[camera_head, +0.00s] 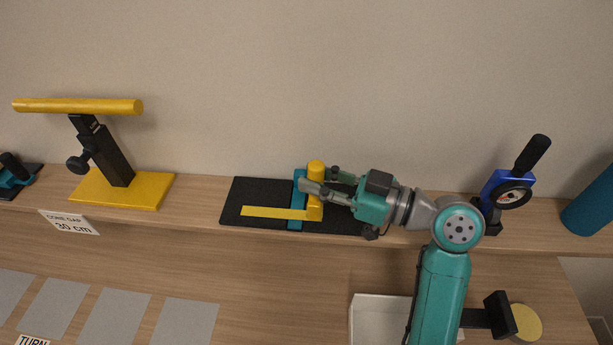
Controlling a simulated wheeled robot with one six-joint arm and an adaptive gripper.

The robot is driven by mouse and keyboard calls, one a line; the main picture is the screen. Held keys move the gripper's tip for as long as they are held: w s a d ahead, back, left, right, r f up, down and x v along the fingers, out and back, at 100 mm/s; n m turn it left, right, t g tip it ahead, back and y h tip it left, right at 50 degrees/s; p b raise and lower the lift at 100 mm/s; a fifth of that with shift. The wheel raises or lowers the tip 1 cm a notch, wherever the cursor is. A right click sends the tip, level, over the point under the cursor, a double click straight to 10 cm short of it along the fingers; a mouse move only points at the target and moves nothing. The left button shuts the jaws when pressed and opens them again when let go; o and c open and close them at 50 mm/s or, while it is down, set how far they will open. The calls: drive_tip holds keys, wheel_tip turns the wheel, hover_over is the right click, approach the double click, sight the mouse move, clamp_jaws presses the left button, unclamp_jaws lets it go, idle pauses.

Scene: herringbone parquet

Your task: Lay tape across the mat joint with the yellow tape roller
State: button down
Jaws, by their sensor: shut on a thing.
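The yellow tape roller (316,171) stands upright at the middle of the black mat (262,190). My gripper (316,187) reaches in from the right and is shut on the roller. A yellow strip of tape (272,212) runs along the mat from its left part to the roller's base. My gripper and arm hide part of the mat's right side, so I cannot see whether tape lies there.
A yellow stand with a crossbar (120,189) is at the left, behind a "CONE GAP 30 cm" card (69,222). A blue tool with a black handle (498,186) and a teal cylinder (593,205) stand at the right. A white tray (378,318) is below. The wall is close behind.

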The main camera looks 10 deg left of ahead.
drive_tip(key=shift+d, duration=0.15)
drive_tip(key=shift+w+d, duration=0.1)
drive_tip(key=shift+d, duration=1.65)
drive_tip(key=shift+f, duration=0.2)
drive_tip(key=shift+d, duration=0.1)
drive_tip(key=shift+w+d, duration=0.1)
drive_tip(key=shift+d, duration=1.6)
